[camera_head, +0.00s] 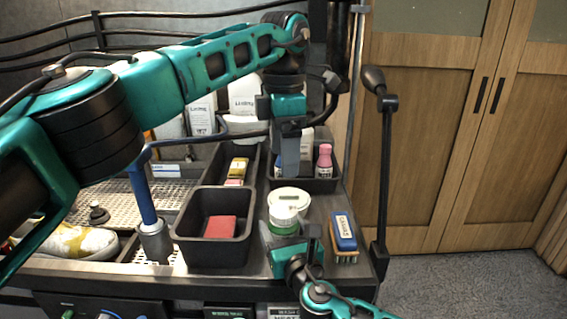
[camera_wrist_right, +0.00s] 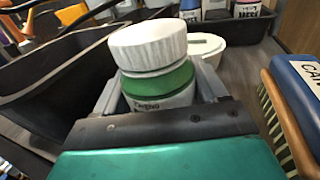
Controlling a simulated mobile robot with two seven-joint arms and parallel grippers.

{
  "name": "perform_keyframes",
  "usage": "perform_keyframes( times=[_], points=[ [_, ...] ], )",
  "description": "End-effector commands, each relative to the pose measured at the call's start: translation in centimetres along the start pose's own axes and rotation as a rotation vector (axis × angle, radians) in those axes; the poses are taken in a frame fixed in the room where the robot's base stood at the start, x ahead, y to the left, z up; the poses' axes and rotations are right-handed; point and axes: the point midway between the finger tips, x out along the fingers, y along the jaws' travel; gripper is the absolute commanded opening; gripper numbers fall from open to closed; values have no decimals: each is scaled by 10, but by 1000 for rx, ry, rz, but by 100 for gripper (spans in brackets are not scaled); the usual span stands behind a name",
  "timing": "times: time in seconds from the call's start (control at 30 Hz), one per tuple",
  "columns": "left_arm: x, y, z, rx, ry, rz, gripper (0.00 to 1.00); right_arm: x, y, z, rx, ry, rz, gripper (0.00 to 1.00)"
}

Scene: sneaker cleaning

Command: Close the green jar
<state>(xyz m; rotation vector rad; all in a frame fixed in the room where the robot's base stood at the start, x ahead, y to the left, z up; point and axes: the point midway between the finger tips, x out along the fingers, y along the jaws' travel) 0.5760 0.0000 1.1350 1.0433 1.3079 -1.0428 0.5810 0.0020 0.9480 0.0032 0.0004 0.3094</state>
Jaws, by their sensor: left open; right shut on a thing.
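The green jar (camera_head: 283,228) is white with a green band and stands near the counter's front edge. Its white ribbed lid (camera_wrist_right: 148,45) sits on top; the lid also shows in the head view (camera_head: 284,212). I cannot tell whether it is tight. My right gripper (camera_wrist_right: 158,100) is shut around the jar's body, one finger on each side; it shows low in the head view (camera_head: 287,246). My left gripper (camera_head: 290,158) is open, pointing down above and behind the jar, apart from it. Its fingers look narrow from here.
A round white tub (camera_head: 290,194) stands just behind the jar. A black bin (camera_head: 186,228) with a red sponge (camera_head: 220,227) is to the left. A blue-topped brush (camera_head: 343,232) lies to the right. A pink-capped bottle (camera_head: 324,161) and other bottles stand behind.

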Motion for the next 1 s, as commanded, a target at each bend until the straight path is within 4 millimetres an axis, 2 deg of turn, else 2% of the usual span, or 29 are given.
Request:
perform_keyframes(
  times=[0.23,0.27,0.3,0.53,0.83,1.0],
  points=[
    [-1,0,0,0,0,0,87,0,0,-1,0,1,-1,0],
    [-1,0,0,0,0,0,87,0,0,0,0,1,-1,74],
    [-1,0,0,0,0,0,87,0,0,0,0,1,-1,78],
    [0,0,0,0,0,0,87,0,0,0,0,1,0,100],
    [-1,0,0,-1,0,0,87,-3,0,0,0,1,0,100],
    [-4,0,0,-1,0,0,87,-22,0,0,1,2,0,100]
  ],
)
